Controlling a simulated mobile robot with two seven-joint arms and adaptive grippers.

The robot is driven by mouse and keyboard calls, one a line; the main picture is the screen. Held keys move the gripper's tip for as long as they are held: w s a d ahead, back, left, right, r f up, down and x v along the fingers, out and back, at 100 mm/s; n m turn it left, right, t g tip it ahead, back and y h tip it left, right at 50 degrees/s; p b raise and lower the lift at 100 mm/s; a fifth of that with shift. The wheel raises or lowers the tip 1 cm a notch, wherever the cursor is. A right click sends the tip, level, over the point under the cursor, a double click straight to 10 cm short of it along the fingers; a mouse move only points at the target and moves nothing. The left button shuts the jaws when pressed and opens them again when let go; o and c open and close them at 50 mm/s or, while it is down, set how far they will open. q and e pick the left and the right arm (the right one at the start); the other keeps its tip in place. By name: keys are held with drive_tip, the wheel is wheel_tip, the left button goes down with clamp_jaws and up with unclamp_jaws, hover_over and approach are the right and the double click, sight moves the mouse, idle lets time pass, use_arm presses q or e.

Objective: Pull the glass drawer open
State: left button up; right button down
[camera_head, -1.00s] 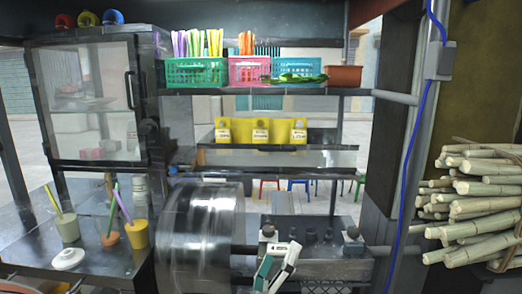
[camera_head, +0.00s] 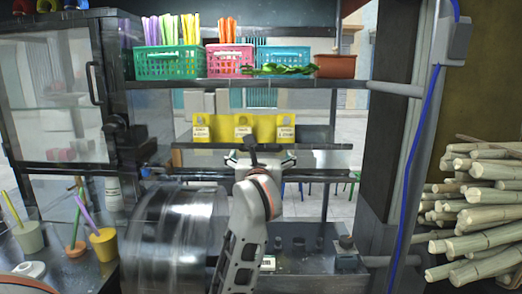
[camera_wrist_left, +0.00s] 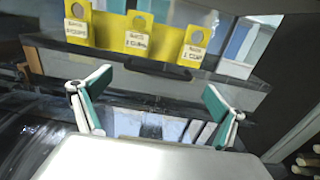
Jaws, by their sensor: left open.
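The glass drawer (camera_head: 210,158) is a wide, low unit with a see-through front under the yellow tag panel. It appears shut. In the left wrist view the drawer (camera_wrist_left: 240,92) has a dark handle (camera_wrist_left: 158,68) at the middle of its upper edge. My left gripper (camera_head: 260,160) is in front of the drawer and hides its middle in the head view. In the left wrist view the gripper (camera_wrist_left: 155,105) is open and empty, with its fingertips spread below and to either side of the handle, apart from it. My right gripper is not in view.
A metal drum (camera_head: 175,235) stands left of my left arm. Above are a shelf (camera_head: 180,84) with coloured baskets and the yellow tag panel (camera_head: 222,130). Cups (camera_head: 103,243) stand at left; sugarcane (camera_head: 480,215) is stacked at right, beyond a post.

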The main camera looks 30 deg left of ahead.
sight(261, 150)
use_arm(q)
drive_tip(key=shift+x, duration=2.55)
drive_tip(key=c, duration=1.3)
drive_tip(key=shift+o, duration=0.2)
drive_tip(key=shift+s, duration=0.1)
